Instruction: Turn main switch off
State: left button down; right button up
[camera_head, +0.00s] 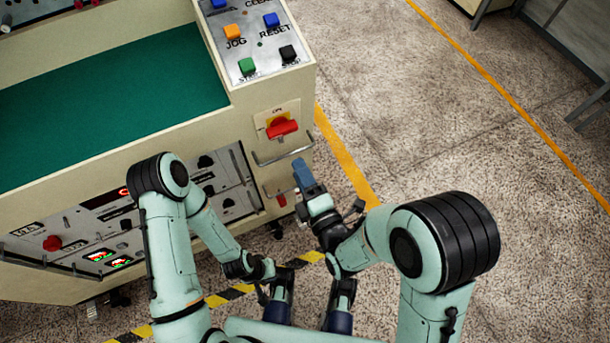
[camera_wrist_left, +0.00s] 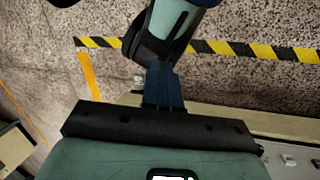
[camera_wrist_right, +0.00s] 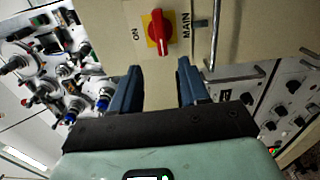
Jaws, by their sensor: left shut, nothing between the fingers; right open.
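The main switch is a red knob (camera_head: 283,128) on a yellow square on the front panel of the cream machine. In the right wrist view the red knob (camera_wrist_right: 157,32) lies just beyond the fingertips, roughly centred between them, with ON and MAIN printed beside it. My right gripper (camera_head: 303,174) is open and empty in front of the panel, below the switch in the head view and apart from it; its two blue fingers (camera_wrist_right: 160,74) show clearly in the right wrist view. My left gripper (camera_wrist_left: 164,88) is shut and empty, low near my own body.
A metal handle bar (camera_head: 283,152) sticks out just below the switch. Push buttons (camera_head: 262,42) sit on the top panel above it. The control front (camera_head: 130,225) with knobs and displays is at left. Open floor (camera_head: 440,130) lies to the right.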

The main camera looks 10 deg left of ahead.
pick_arm(q)
jog(key=shift+g+h, duration=0.3)
jog(key=shift+g, duration=0.3)
jog(key=s+r+p, duration=0.1)
jog(key=r, duration=0.1)
jog(key=s+d+r+p, duration=0.1)
jog(key=s+p, duration=0.1)
jog(key=shift+s+d+r, duration=0.1)
jog(key=shift+s+r, duration=0.05)
jog(key=shift+r, duration=0.2)
pick_arm(e)
jog(key=shift+v, duration=0.85)
jog(key=shift+d, duration=0.1)
